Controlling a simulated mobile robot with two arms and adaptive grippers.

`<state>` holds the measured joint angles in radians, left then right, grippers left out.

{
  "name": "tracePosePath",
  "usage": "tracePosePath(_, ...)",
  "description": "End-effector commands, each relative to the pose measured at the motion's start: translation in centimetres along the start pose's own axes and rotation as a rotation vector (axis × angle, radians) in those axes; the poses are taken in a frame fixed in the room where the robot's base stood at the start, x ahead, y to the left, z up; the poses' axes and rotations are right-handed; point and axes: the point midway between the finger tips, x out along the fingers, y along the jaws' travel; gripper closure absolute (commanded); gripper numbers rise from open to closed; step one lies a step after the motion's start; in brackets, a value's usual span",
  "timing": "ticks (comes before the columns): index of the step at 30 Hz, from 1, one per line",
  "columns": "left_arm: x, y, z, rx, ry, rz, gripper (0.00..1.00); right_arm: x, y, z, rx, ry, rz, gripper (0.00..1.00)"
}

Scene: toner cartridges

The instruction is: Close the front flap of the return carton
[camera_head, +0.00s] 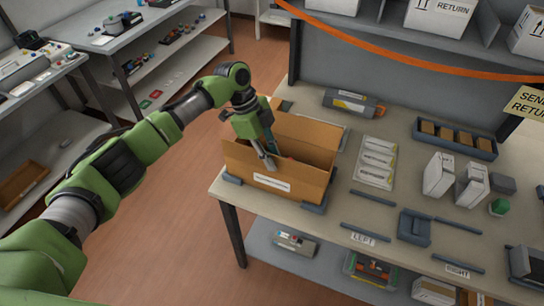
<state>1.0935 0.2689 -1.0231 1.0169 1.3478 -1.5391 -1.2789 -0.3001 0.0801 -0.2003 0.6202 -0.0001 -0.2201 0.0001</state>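The brown return carton (300,182) stands near the table's front left corner, with a white label on its front side. Its top is open. A tall cardboard panel (308,130) stands up at its back. Cardboard also rises along the front, but I cannot tell clearly where the front wall ends and the front flap begins. My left gripper (270,163) points down at the carton's opening, just behind the front edge. Its fingertips are close to the cardboard; contact and finger gap are unclear. A small reddish bit shows inside; the rest is hidden. My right gripper is out of view.
Grey corner brackets (314,208) sit at the carton's base. A toner cartridge (353,104) lies behind it. White flat packs (376,162) lie to its right, with white boxes (438,175) beyond. An orange strap (420,65) crosses above the table's back.

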Motion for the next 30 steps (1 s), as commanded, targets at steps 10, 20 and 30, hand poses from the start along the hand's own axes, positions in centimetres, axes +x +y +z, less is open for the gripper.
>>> tracePosePath(10, -3.0, -0.1, 0.1, 0.000, 0.000, -0.005, 0.81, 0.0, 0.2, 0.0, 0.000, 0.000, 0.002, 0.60)
tracePosePath(20, -9.8, -0.1, 0.0, 0.000, 0.001, -0.003, 0.81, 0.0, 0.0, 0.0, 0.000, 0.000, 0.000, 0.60)
tracePosePath(30, -12.0, 0.0, 0.0, 0.000, 0.001, 0.000, 0.81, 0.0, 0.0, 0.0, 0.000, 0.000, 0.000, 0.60)
